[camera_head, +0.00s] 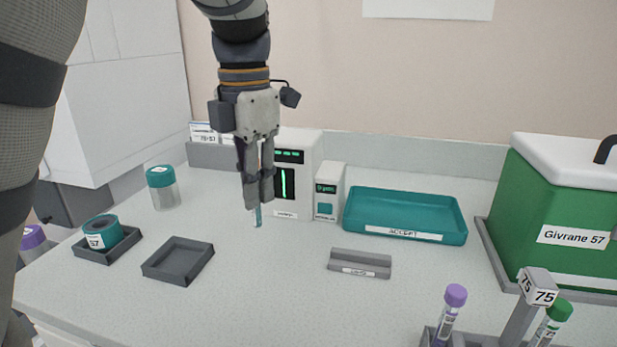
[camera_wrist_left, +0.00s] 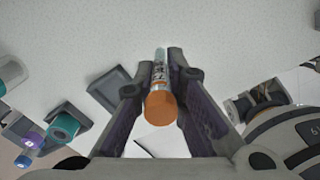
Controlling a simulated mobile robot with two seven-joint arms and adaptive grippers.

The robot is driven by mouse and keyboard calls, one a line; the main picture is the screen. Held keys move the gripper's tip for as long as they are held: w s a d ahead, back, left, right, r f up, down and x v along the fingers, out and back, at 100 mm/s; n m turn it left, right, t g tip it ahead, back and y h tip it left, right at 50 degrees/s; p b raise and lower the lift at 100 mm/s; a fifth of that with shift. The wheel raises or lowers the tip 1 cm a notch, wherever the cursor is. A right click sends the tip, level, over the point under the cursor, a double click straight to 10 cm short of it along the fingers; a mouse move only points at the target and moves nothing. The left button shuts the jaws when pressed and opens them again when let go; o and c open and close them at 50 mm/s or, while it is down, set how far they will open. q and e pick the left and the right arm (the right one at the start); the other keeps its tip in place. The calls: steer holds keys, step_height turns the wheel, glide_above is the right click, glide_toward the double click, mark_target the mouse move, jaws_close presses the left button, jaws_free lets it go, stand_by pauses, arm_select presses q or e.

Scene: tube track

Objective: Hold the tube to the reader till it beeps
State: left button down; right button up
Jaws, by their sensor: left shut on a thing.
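My left gripper (camera_head: 257,190) points down over the table and is shut on a tube. In the head view only the tube's lower end (camera_head: 258,216) shows below the fingertips. In the left wrist view the tube (camera_wrist_left: 160,80) has an orange cap and a printed label, and sits between the fingers (camera_wrist_left: 161,75). The reader (camera_head: 297,175) is a white box with a dark front panel and a lit green vertical bar. It stands just right of and behind the gripper; I cannot tell whether the tube touches it. My right gripper is not in view.
A small white box (camera_head: 328,192) and a teal ACCEPT tray (camera_head: 405,214) stand right of the reader. A grey holder (camera_head: 360,263) lies in front. A dark square tray (camera_head: 178,261) and a clear jar (camera_head: 163,188) are left. A tube rack (camera_head: 520,325) and green cooler (camera_head: 560,215) are right.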

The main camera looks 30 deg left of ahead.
arm_select(q)
steer(key=shift+w+f, duration=0.15)
steer(key=shift+f, duration=0.05)
steer(key=w+f, duration=0.1)
steer(key=w, duration=0.1)
steer(key=w+a+f+b, duration=0.1)
steer(key=w+f, duration=0.1)
steer(key=w+a+f, duration=0.1)
steer(key=w+f, duration=0.1)
steer(key=shift+w+a, duration=0.2)
steer(key=shift+w+a+r+b, duration=0.15)
steer(key=shift+w+b, duration=0.15)
steer(key=shift+w, duration=0.35)
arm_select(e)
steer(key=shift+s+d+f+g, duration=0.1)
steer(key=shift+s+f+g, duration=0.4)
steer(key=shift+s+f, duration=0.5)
arm_select(q)
steer(key=s+d+r+p, duration=0.1)
steer(key=s+r, duration=0.4)
steer(key=shift+d+p, duration=0.25)
steer(key=shift+p, duration=0.05)
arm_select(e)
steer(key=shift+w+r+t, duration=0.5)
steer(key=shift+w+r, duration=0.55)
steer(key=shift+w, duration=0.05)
